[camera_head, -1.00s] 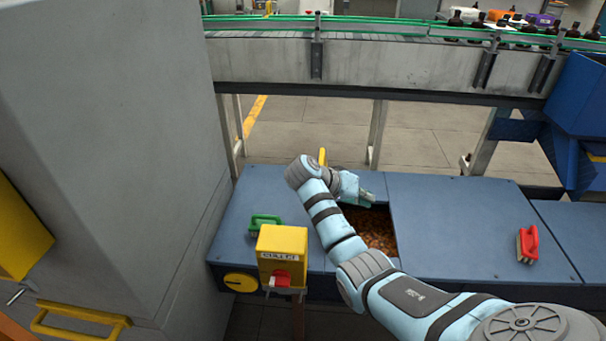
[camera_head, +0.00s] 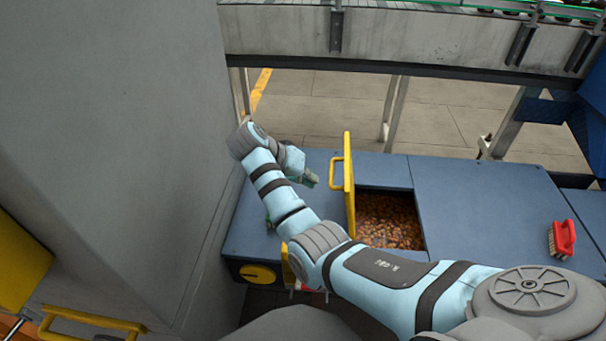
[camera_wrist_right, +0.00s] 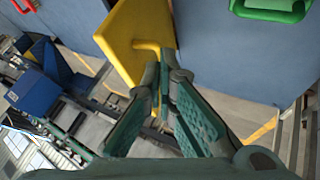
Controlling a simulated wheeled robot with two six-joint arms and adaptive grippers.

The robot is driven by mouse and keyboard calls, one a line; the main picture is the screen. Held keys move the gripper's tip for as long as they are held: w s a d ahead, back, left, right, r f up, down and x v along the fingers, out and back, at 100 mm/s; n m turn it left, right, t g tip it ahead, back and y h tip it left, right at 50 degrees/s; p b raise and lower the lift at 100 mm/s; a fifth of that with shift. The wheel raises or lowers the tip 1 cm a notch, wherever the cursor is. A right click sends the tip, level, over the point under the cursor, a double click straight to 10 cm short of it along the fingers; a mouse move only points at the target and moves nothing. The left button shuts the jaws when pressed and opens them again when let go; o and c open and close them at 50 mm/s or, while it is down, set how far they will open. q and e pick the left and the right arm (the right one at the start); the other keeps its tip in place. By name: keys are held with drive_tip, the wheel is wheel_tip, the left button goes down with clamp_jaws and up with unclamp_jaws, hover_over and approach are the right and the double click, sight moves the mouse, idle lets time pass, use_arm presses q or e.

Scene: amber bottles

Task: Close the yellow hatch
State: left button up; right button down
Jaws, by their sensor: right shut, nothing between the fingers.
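The yellow hatch (camera_head: 349,195) stands upright, open, at the left edge of a square opening in the blue bench top. Its yellow handle (camera_head: 334,172) sticks out on the left face. The opening (camera_head: 392,222) shows many amber-brown pieces inside. My right gripper (camera_head: 308,179) is shut and empty, just left of the hatch on its handle side. In the right wrist view the hatch (camera_wrist_right: 138,32) lies beyond the fingertips of my right gripper (camera_wrist_right: 165,82); whether they touch it I cannot tell. My left gripper is not in view.
A red brush (camera_head: 562,239) lies on the bench at the right. A yellow control box (camera_head: 289,268) is mostly hidden behind my right arm. A grey cabinet (camera_head: 130,130) stands at the left; a conveyor (camera_head: 430,40) runs behind.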

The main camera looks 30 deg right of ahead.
sight(332, 181)
drive_tip(key=d, duration=0.1)
drive_tip(key=s+d+f, duration=0.1)
drive_tip(key=d, duration=0.1)
drive_tip(key=s+d+f, duration=0.1)
drive_tip(key=d, duration=0.1)
drive_tip(key=shift+s+d+b, duration=0.1)
drive_tip(key=shift+d+b, duration=0.1)
drive_tip(key=shift+b, duration=0.2)
